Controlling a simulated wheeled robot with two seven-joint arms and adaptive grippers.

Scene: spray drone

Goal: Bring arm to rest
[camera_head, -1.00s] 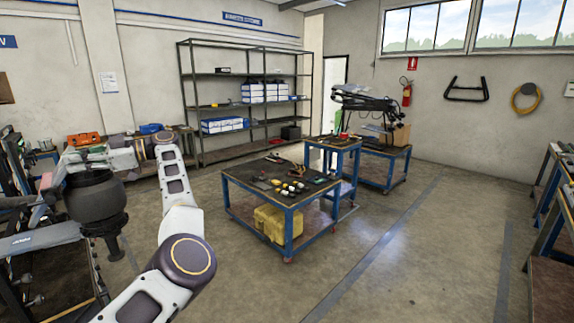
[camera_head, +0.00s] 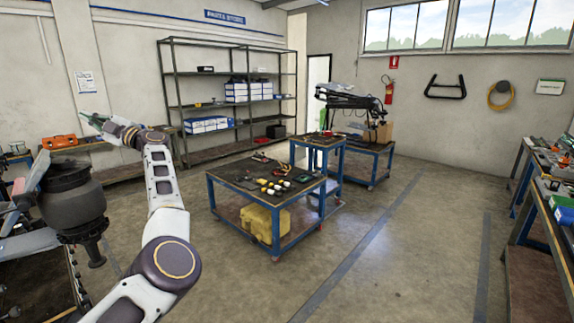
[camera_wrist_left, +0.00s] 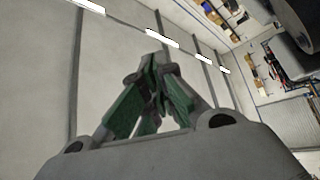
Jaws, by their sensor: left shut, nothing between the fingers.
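My left arm (camera_head: 165,200) comes in from the lower left of the head view and is raised, bent upward. My left gripper (camera_head: 88,119) is at its far end, pointing left in front of the back wall. In the left wrist view its green fingers (camera_wrist_left: 154,97) meet at the tips, with nothing between them. Ceiling and lights show behind them. My right gripper is not in view.
A blue-framed cart (camera_head: 262,190) with tools on top stands mid-floor. A yellow case (camera_head: 262,222) is on its lower shelf. A drone (camera_head: 348,98) sits on a cart behind. A dark engine-like part (camera_head: 72,200) is at left, near my arm.

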